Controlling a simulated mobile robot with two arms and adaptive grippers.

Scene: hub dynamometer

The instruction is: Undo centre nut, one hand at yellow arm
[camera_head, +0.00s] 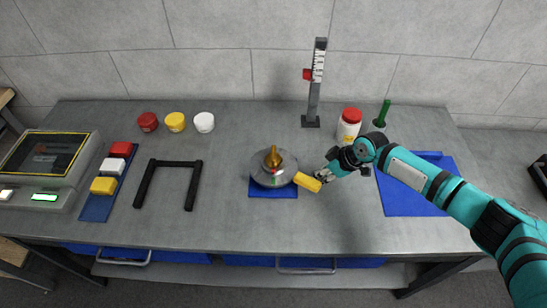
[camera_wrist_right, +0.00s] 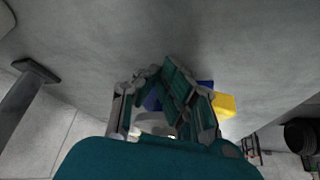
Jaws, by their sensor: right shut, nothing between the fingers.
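The hub (camera_head: 262,179) is a round grey disc on a small blue mat near the middle of the bench. A gold cone-shaped centre nut (camera_head: 272,157) stands on top of it. The yellow arm (camera_head: 307,182) sticks out from the hub to the lower right. My right gripper (camera_head: 322,177) is shut and empty, just right of the yellow arm's outer end. I cannot tell whether it touches the arm. In the right wrist view my gripper's fingers (camera_wrist_right: 158,78) come together, and the yellow arm (camera_wrist_right: 226,104) shows to their right. My left gripper is not in view.
A ruler post (camera_head: 315,90) stands behind the hub. A red-lidded jar (camera_head: 348,126) and a green-handled tool (camera_head: 382,113) stand close behind my right arm. A black frame (camera_head: 169,162), coloured blocks and a console (camera_head: 45,160) are at left. A blue mat (camera_head: 405,200) lies at right.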

